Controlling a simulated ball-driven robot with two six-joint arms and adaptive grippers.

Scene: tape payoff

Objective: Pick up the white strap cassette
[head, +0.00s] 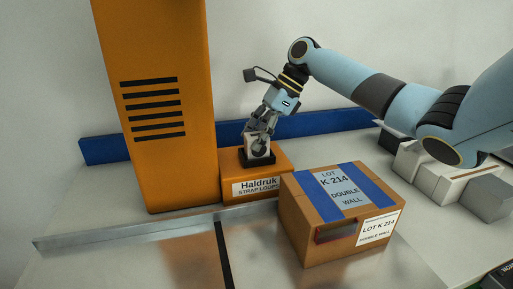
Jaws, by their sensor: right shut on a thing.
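The white strap cassette (256,144) is a small pale block with a dark round part on its face. It stands upright at a dark slot or base on top of the low orange box (228,187) labelled "Haldruk STRAP LOOPS". My right gripper (262,133) comes down from above and is shut on the cassette's upper part. Its fingers hide some of the cassette. Whether the cassette is lifted off the dark base cannot be told. My left gripper is not in view.
A tall orange cabinet (160,90) with black slits stands left of the cassette. A cardboard carton (302,222) with blue bands stands in front and right. A blue rail (310,124) runs behind. White and grey blocks (487,197) sit at the right.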

